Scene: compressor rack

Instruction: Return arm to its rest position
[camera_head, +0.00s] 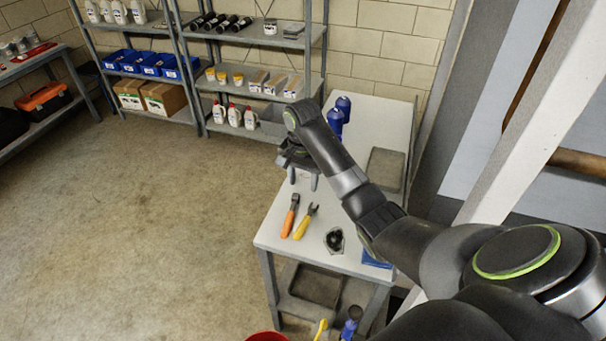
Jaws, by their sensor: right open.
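My right arm reaches in from the lower right over a white-topped workbench (278,227). My right gripper (303,181) is open, with its fingers pointing down above the bench's left part. I see nothing between the fingers. Its height above the bench top is hard to tell. My left gripper is not in view.
Orange-handled pliers (290,215), a yellow-handled tool (305,222) and a small dark part (334,240) lie on the bench. Blue bottles (336,119) and a grey tray (385,169) are farther back. Stocked shelves (250,40) line the wall. The floor (130,230) at left is clear.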

